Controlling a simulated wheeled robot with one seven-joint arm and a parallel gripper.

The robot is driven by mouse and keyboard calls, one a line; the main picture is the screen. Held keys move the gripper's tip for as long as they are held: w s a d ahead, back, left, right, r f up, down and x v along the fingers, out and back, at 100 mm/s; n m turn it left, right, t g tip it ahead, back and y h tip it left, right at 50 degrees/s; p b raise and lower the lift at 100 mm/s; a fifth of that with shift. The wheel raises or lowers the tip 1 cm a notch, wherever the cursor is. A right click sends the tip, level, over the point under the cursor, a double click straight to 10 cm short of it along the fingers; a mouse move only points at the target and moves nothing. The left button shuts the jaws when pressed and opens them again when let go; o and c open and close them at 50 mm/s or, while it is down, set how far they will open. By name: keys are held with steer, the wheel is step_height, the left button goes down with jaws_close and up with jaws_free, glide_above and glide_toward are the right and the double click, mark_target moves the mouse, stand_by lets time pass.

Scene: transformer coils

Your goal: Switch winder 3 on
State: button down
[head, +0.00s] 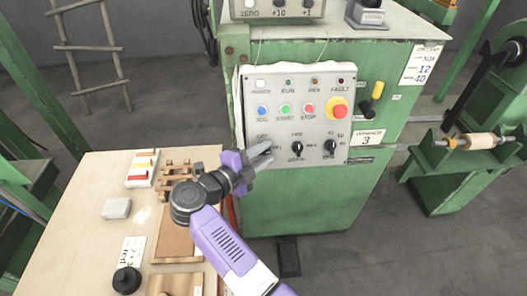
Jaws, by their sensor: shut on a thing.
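Winder 3's green cabinet (350,205) carries a "WINDER 3" label (366,137) and a light grey control panel (270,98). My gripper (266,153) is at the panel's lower left, shut on what appears to be the leftmost rotary switch. The fingers hide most of that switch, so its position cannot be told. The power lamp (262,84) at the top left looks white; whether it is lit is unclear. Two black knobs, one in the middle (297,147) and one at the right (330,146), are to the right of my gripper.
The panel also bears blue jog (262,112), green start (285,110) and red stop (308,110) buttons, and a red emergency stop (338,111). A black-and-yellow handle (372,98) sticks out at right. A bench (80,215) with blocks stands left, close to my arm.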

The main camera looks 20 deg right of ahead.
steer(key=shift+m+g, duration=0.4)
steer(key=shift+m, duration=0.1)
steer(key=shift+f+y, duration=0.1)
steer(key=shift+y, duration=0.2)
steer(key=c, duration=1.5)
jaws_free()
steer(key=v, duration=0.7)
steer(key=shift+s+a+b, duration=0.2)
steer(key=shift+a+b, duration=0.1)
steer(key=shift+b, duration=0.05)
